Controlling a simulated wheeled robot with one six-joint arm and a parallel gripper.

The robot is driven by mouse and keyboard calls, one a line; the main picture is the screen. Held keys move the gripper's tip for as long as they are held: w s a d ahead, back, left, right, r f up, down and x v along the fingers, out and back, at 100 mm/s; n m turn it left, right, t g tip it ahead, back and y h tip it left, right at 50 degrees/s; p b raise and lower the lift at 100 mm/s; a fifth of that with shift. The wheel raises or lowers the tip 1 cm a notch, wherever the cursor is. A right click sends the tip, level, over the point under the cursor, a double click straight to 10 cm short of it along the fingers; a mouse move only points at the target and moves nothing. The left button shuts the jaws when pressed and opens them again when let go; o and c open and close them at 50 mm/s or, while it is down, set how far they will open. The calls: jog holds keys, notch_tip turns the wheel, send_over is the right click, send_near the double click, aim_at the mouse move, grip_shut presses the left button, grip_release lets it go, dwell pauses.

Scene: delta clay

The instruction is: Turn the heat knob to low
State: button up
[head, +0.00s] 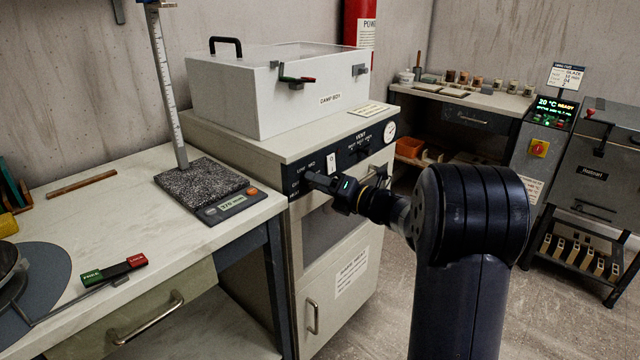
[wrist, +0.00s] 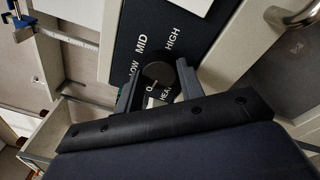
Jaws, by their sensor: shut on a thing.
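The heat knob (wrist: 158,74) is a dark round knob on the dark control panel (wrist: 130,22). In the wrist view, white labels O, LOW, MID and HIGH stand around it, with HEAT partly covered below. My gripper (wrist: 157,82) has one finger on each side of the knob and is shut on it. I cannot tell surely which label the knob's mark faces. In the head view, my gripper (head: 318,181) reaches the left part of the panel and hides the knob.
The panel belongs to a pale cabinet (head: 352,245) with a white damp box (head: 300,100) on top. Vent switches and a round gauge (head: 389,131) sit right of my gripper. A worktable (head: 200,245) with a digital scale (head: 228,205) stands close on the left.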

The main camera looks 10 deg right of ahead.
jog(key=m+t+p, duration=0.1)
jog(key=m, duration=0.9)
jog(key=shift+f+m, duration=0.1)
jog(key=shift+m, duration=0.6)
jog(key=o, duration=1)
jog(key=shift+s, duration=0.15)
jog(key=p+v, duration=0.1)
jog(key=v, duration=0.9)
jog(key=shift+s+d+f, duration=0.1)
jog(key=shift+s+d, duration=0.05)
jog(key=shift+s, duration=0.15)
